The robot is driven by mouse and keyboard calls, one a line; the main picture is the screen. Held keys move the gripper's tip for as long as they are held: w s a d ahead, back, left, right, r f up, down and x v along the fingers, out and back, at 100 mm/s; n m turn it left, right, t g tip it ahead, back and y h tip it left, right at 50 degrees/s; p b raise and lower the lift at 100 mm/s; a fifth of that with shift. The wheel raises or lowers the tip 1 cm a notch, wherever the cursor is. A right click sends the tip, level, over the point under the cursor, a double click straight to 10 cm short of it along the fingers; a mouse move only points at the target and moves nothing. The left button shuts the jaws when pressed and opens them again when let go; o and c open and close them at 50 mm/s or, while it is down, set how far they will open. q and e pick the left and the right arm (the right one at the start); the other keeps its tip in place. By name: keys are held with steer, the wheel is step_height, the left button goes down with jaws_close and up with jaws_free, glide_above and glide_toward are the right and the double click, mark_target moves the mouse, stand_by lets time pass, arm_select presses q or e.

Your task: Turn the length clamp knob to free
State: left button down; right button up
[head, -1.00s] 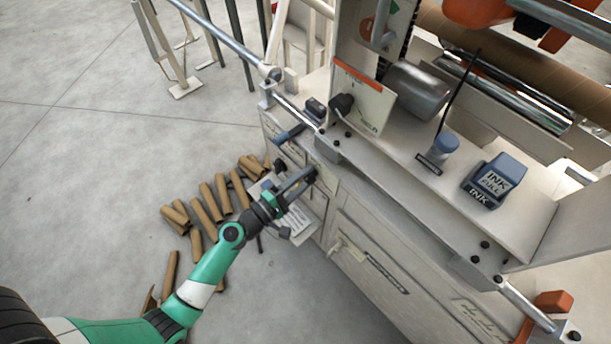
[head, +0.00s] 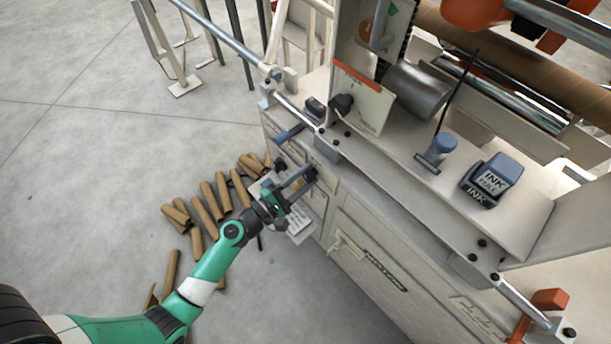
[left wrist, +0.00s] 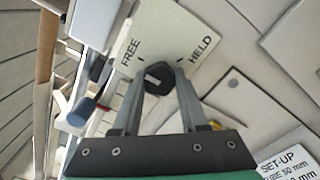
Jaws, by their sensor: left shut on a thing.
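The length clamp knob (left wrist: 153,82) is dark and faceted, with a short white mark on its face. In the left wrist view it sits between the two fingertips of my left gripper (left wrist: 159,68), which is shut on it. The cream plate (left wrist: 165,38) behind it reads FREE on the left and HELD on the right. The white mark is small, and I cannot tell exactly which word it points to. In the head view my left gripper (head: 309,175) reaches the machine's front panel, and its fingers mostly hide the knob. My right gripper is not in view.
A blue-grey lever (head: 289,135) projects from the machine just above my gripper. Several cardboard tubes (head: 222,190) lie on the floor at left. An ink container (head: 492,180) stands on the machine top. A set-up card (left wrist: 287,165) lies close to the gripper.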

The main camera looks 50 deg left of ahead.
arm_select(q)
steer(key=shift+c, duration=2.2)
jaws_free()
steer(key=s, duration=1.1)
steer(key=shift+s, duration=0.35)
